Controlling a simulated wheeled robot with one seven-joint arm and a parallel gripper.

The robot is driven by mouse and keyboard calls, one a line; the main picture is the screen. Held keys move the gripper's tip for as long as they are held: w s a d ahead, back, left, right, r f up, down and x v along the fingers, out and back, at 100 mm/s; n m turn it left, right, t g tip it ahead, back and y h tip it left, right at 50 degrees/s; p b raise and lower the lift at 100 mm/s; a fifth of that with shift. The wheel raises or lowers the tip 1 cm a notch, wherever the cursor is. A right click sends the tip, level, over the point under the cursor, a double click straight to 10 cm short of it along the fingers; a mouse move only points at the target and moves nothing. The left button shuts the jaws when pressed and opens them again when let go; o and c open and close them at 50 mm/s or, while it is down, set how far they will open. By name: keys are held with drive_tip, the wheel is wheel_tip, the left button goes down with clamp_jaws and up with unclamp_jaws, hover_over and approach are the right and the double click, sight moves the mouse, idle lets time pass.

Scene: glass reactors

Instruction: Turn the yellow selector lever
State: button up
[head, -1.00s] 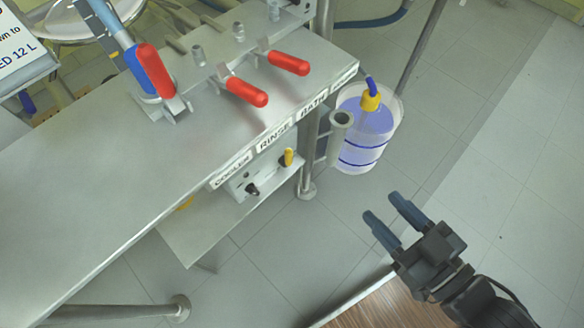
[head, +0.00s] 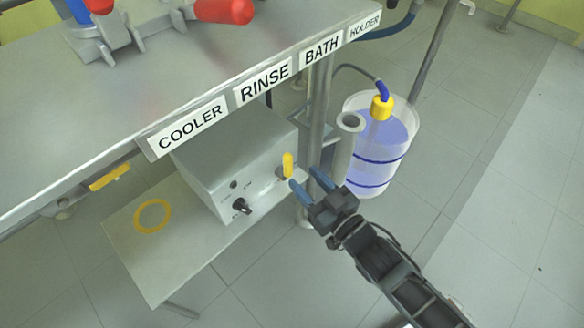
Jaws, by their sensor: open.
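The yellow selector lever (head: 288,165) stands roughly upright on the front of a grey box (head: 218,192) under the metal table, to the right of a black knob (head: 241,206). My gripper (head: 308,179) is just right of the lever. Its two blue fingers are apart with nothing seen between them. The left fingertip is very close to the lever's lower end in the picture; I cannot tell whether they touch. Another yellow handle (head: 110,178) lies roughly level under the table's edge at the left.
The table (head: 75,125) with labels COOLER, RINSE, BATH and HOLDER overhangs the box. A table leg (head: 315,120), a grey tube holder (head: 343,150) and a clear container of blue liquid (head: 385,150) stand close behind and right of my gripper. The floor at right is clear.

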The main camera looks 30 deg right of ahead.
sight(291, 164)
drive_tip(key=w, duration=0.4)
drive_tip(key=w+b, duration=0.1)
drive_tip(key=w, duration=0.1)
drive_tip(key=shift+a, duration=0.35)
clamp_jaws()
idle(0.3)
